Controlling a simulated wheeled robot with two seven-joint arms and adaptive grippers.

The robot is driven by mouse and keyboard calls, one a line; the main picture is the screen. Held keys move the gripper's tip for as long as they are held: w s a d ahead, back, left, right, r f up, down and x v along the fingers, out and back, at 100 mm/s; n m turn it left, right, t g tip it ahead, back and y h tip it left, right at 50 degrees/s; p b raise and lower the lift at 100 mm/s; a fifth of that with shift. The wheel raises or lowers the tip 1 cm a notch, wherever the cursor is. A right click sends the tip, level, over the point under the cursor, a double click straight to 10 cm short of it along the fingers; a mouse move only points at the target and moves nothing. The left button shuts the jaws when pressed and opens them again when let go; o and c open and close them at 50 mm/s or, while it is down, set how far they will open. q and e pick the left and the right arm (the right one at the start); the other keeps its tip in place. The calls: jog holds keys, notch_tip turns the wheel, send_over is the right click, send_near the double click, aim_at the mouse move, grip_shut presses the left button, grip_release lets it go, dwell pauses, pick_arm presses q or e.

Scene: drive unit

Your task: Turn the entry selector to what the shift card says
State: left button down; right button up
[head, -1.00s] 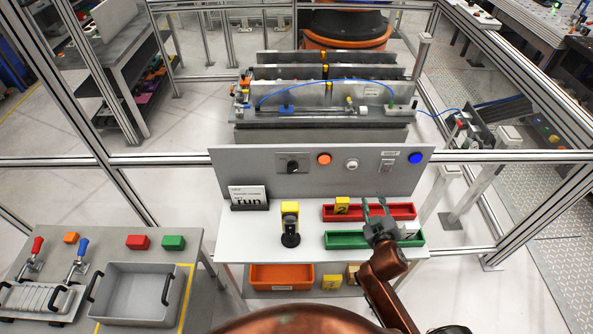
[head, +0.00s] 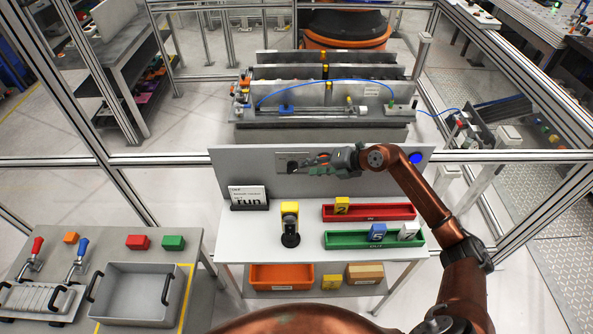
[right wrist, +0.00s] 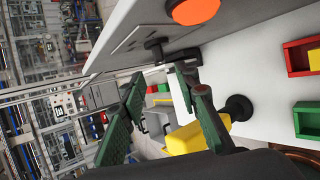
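The entry selector (head: 286,160) is on the grey panel, partly hidden by my right gripper in the head view. Its black knob (right wrist: 155,45) shows in the right wrist view, just past the fingertips. My right gripper (head: 312,165) is in front of the panel, fingers pointing left toward the selector. In the right wrist view its two fingers (right wrist: 160,82) are spread with a gap; they seem apart from the knob. The shift card (head: 247,196) stands in a black holder at the table's left; its large word reads "run". My left gripper is not in view.
An orange button (right wrist: 192,10) is close beside the selector; a blue button (head: 415,158) is at the panel's right. A yellow-topped black device (head: 290,222) stands below. Red (head: 368,212) and green (head: 350,240) trays lie right.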

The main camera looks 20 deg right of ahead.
aim_at(295, 170)
jog(key=p+x, duration=0.1)
jog(key=x, duration=0.6)
jog(key=shift+w+a+f, duration=0.1)
jog(key=shift+a+f, duration=0.1)
jog(key=shift+c, duration=0.3)
grip_shut()
